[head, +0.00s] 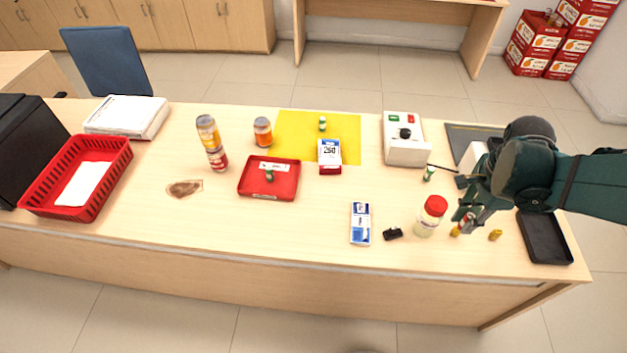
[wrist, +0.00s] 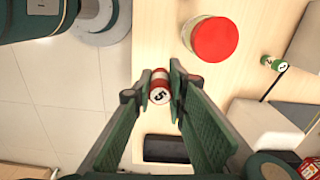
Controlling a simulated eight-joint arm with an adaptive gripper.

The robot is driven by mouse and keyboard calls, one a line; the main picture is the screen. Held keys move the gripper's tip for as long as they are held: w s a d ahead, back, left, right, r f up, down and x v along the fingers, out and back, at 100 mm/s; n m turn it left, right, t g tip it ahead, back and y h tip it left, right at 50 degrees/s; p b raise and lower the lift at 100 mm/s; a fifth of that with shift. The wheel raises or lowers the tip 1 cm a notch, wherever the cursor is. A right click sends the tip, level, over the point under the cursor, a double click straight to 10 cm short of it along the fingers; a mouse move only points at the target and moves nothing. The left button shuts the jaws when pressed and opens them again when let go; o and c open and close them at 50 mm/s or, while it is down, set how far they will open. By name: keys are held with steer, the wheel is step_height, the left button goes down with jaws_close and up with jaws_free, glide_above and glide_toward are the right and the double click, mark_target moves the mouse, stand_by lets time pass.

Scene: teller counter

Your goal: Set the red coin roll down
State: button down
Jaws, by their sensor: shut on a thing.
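The red coin roll (wrist: 159,92) is red with a white end marked 5, and sits between my gripper's fingertips in the wrist view. My gripper (wrist: 160,88) is shut on it, with the marked end facing the camera. In the head view my gripper (head: 466,217) is over the right part of the counter, just right of the red-lidded jar (head: 431,216). Only a small bit of the roll shows there. I cannot tell whether the roll touches the counter.
Yellow-brown rolls (head: 495,235) stand near my gripper. A black tray (head: 545,237) lies to the right, a small black object (head: 393,234) left of the jar. A green roll (head: 429,173) stands behind. The counter's front edge (head: 450,274) is close.

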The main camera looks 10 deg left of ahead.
mark_target(470, 215)
step_height(470, 215, up, 7)
steer(key=shift+f, duration=0.1)
steer(key=shift+a+r, duration=0.15)
steer(key=shift+r, duration=0.1)
steer(key=w+a+r+n, duration=0.1)
steer(key=w+a, duration=0.4)
steer(key=a, duration=0.4)
steer(key=w+a+n, duration=0.1)
steer(key=w+a, duration=0.4)
steer(key=a, duration=0.3)
steer(key=w+a+n+p, duration=0.2)
steer(key=w+a+n, duration=0.1)
steer(key=a, duration=1.7)
steer(key=s+a+n, duration=0.1)
steer(key=s+a, duration=0.3)
steer(key=a, duration=0.7)
steer(key=s+a+f+n, duration=0.1)
steer(key=s+a, duration=0.2)
steer(key=a, duration=0.8)
steer(key=s+a+n, duration=0.1)
steer(key=s+a, duration=0.3)
steer(key=a, duration=0.6)
step_height(470, 215, down, 11)
steer(key=shift+a, duration=0.35)
